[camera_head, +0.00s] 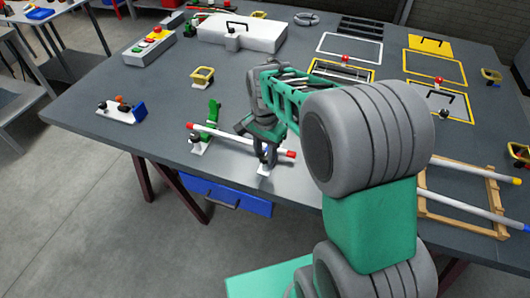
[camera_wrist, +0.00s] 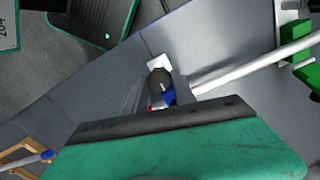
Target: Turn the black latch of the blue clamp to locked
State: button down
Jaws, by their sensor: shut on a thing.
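The blue clamp stands near the front edge of the table, on a white base (camera_head: 263,170). A white rod (camera_head: 232,138) with red ends runs between it and a green clamp (camera_head: 213,116) to the left. My gripper (camera_head: 264,150) reaches down over the blue clamp and hides most of it in the head view. In the wrist view a blue part (camera_wrist: 168,97) of the clamp shows, and the black latch (camera_wrist: 160,81) sits between my two fingers. My gripper is shut on the latch. The latch's exact angle is hard to tell.
A blue drawer (camera_head: 228,196) hangs below the table edge. A wooden rack (camera_head: 433,216) with rods stands to the right. A white fixture with a blue end (camera_head: 122,112) lies at the left. The tabletop between that fixture and the green clamp is clear.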

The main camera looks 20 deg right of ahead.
aim_at(265, 156)
jog(key=shift+r, duration=0.1)
dwell(0.3)
jog(key=c, duration=1.3)
grip_release()
notch_tip(265, 156, up, 8)
jog(key=shift+f+b, duration=0.1)
jog(key=shift+b, duration=0.35)
